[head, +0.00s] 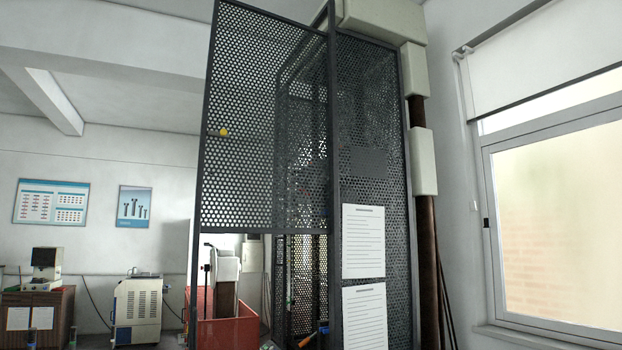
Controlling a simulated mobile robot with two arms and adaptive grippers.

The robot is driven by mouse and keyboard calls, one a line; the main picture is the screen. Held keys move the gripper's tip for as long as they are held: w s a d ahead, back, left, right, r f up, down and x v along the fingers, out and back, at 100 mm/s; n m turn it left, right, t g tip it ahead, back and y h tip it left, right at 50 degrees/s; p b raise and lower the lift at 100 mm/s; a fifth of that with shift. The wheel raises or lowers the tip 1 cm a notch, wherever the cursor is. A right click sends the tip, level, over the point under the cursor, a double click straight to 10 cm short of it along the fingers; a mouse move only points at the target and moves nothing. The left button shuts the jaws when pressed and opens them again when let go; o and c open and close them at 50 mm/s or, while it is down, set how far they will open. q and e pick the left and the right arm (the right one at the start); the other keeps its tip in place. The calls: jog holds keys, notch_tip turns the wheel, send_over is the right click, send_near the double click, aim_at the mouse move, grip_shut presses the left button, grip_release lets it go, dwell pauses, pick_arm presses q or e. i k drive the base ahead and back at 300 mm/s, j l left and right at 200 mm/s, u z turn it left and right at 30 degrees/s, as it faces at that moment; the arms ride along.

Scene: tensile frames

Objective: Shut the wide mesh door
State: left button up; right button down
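A tall dark cage with perforated metal panels stands in the middle of the head view. The wide mesh panel on its left, which I take to be the wide mesh door (265,120), has a dark frame and mesh in its upper part. Below the mesh I see through to things behind. A small yellow spot (223,131) shows near its left edge. I cannot clearly tell how far the door stands open. A narrower mesh panel (372,110) on the right carries two white printed sheets (363,241). Neither gripper is in view.
A red bin (228,332) shows through the lower opening. Left of the cage stand a white machine (138,311) and a brown cabinet (38,312). A window (560,215) is at the right, with pipes (427,240) between it and the cage. The floor is out of view.

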aim_at(197, 228)
jog(key=i+l+u, duration=0.2)
jog(key=l+u, duration=0.15)
jog(key=i+l, duration=0.75)
jog(key=i+u, duration=0.05)
jog(key=i, duration=0.05)
